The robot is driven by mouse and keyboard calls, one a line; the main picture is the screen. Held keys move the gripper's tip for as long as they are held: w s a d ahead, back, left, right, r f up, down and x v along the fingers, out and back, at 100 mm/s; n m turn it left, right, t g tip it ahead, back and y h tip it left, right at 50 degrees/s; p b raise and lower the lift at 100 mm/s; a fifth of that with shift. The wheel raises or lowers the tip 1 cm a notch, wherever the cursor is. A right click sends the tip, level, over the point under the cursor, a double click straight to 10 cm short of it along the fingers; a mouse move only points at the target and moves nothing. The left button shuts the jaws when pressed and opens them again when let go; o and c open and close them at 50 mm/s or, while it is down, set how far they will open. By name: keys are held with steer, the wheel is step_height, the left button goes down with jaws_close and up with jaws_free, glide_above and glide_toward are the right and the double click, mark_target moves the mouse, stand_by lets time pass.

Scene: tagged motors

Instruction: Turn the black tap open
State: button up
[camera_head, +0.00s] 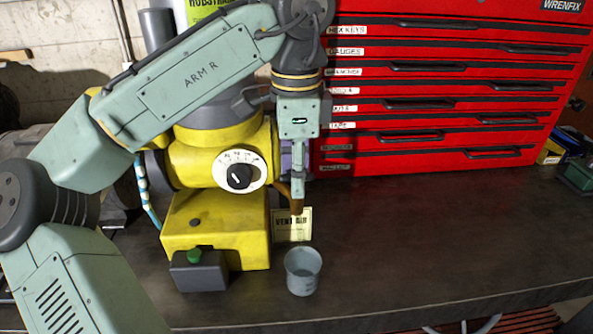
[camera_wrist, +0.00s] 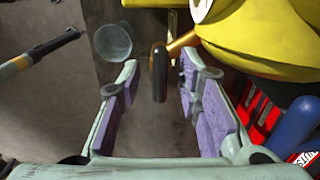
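The black tap handle (camera_wrist: 159,72) shows in the wrist view, with a brass pipe (camera_wrist: 183,42) beside it running to the yellow motor. My gripper (camera_wrist: 158,66) is open, with one purple-padded finger on each side of the handle and a visible gap to both. In the head view my gripper (camera_head: 297,188) points down at the motor's right side and hides the black handle. Part of the brass spout (camera_head: 297,208) shows below the fingers. The yellow motor (camera_head: 212,215) has a white dial with a black knob (camera_head: 240,177). A tag (camera_head: 292,224) reading "VENT AIR" is by the spout.
A grey cup (camera_head: 303,272) stands on the dark bench below the spout; it also shows in the wrist view (camera_wrist: 113,42). A dark box with a green button (camera_head: 194,256) sits at the motor's front. A red tool chest (camera_head: 440,90) stands behind. The bench right of the cup is clear.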

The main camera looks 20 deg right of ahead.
steer(key=shift+f, duration=0.2)
jaws_close()
stand_by(0.3)
